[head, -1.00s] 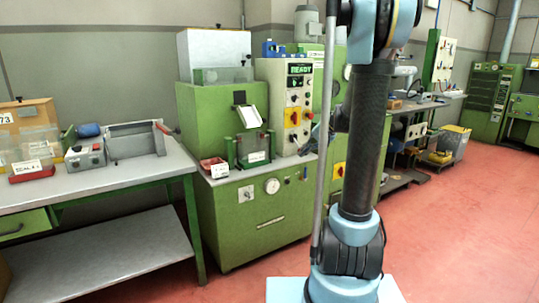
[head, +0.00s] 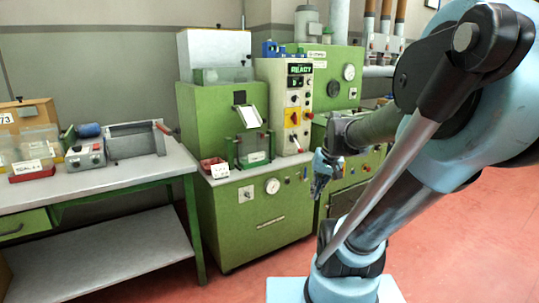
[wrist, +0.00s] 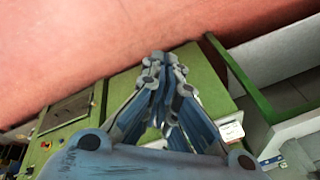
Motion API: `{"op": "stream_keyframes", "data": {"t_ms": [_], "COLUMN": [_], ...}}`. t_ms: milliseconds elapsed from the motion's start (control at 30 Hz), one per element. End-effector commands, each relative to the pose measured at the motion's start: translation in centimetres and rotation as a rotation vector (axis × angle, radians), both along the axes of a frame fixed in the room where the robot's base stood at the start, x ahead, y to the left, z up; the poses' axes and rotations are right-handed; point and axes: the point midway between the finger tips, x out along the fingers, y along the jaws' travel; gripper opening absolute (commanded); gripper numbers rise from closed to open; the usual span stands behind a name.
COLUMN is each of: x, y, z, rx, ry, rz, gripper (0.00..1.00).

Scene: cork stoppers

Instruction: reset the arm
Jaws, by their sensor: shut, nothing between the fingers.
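My gripper (head: 318,187) hangs at the end of my bent arm, in front of the right part of the green machine in the head view. Its blue-grey fingers point down. In the wrist view my gripper (wrist: 158,62) is shut, its fingertips together with nothing between them. Behind it in that view are green machine surfaces and the red floor. My upper arm and elbow fill the right side of the head view and hide part of the room.
The green machine (head: 255,218) has a lit display (head: 300,69) and a small red tray (head: 214,168) on its ledge. A workbench (head: 120,178) stands at the left with boxes and a grey device (head: 135,140). Red floor (head: 478,240) lies open at the right.

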Motion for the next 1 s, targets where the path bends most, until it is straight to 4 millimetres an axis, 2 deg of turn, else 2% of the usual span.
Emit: {"op": "stream_keyframes", "data": {"t_ms": [33, 200, 400, 600, 1000], "x": [-1.4, -5.1, -8.3, -9.6, -9.7], "y": [-0.2, -1.4, -2.7, -3.4, -3.4], "z": [-0.6, -2.6, -4.7, -5.7, -5.8], "rx": [-0.024, -0.107, -0.187, -0.225, -0.228], "ry": [0.002, 0.011, 0.016, 0.019, 0.019], "rz": [0.011, 0.041, 0.071, 0.085, 0.085], "gripper": [0.00, 0.00, 0.00, 0.00, 0.00]}}
